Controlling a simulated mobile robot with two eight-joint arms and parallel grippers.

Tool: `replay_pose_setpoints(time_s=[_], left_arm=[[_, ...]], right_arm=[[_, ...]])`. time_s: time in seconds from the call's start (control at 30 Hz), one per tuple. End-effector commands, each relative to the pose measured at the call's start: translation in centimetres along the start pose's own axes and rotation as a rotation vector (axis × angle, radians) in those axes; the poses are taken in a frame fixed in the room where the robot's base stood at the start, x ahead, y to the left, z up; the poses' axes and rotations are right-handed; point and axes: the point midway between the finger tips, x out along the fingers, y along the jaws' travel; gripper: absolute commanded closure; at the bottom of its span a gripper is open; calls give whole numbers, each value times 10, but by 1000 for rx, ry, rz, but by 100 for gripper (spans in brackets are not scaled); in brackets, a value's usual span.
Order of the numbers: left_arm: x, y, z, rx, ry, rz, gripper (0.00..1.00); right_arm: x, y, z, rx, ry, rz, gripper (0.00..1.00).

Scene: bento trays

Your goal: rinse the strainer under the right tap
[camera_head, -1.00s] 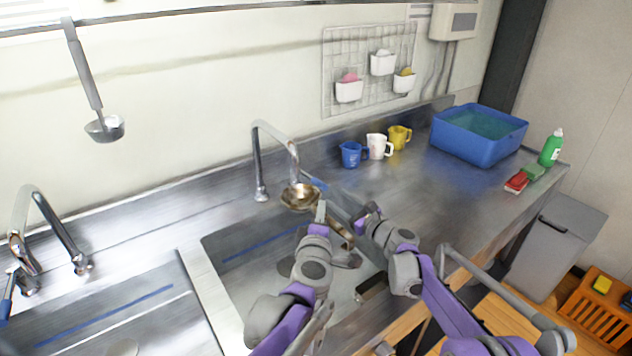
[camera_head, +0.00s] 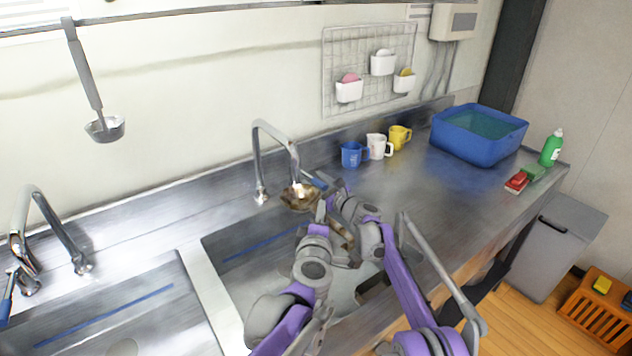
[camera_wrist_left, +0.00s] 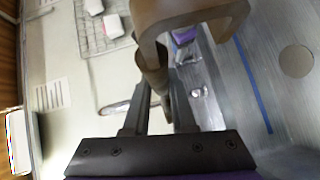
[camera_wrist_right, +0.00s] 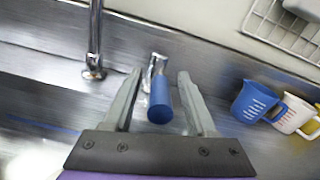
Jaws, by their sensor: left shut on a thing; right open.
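The bronze strainer (camera_head: 293,203) has its bowl under the spout of the right tap (camera_head: 257,160), above the right sink basin. My left gripper (camera_head: 321,212) is shut on its handle; the brown hooked handle end (camera_wrist_left: 200,14) looms close in the left wrist view. A bright spot shows at the spout end over the bowl; I cannot tell whether it is running water. My right gripper (camera_wrist_right: 157,85) is open, with the tap's blue lever (camera_wrist_right: 160,104) between its fingers in the right wrist view. The lever (camera_head: 314,180) is partly hidden in the head view.
Blue (camera_head: 353,154), white (camera_head: 377,146) and yellow (camera_head: 398,138) cups stand along the back right of the counter. A blue tub (camera_head: 478,150) stands farther right. The left tap (camera_head: 45,205) and left basin are at the left. My two arms are close together over the right basin.

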Motion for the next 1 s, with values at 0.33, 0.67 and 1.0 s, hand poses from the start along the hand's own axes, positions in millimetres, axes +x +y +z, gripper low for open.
replay_pose_setpoints(time_s=[0.33,0.67,1.0], left_arm=[[0,0,0,0,0,0,100],[0,0,0,0,0,0,100],[0,0,0,0,0,0,100]], right_arm=[[0,0,0,0,0,0,65],[0,0,0,0,0,0,100],[0,0,0,0,0,0,100]])
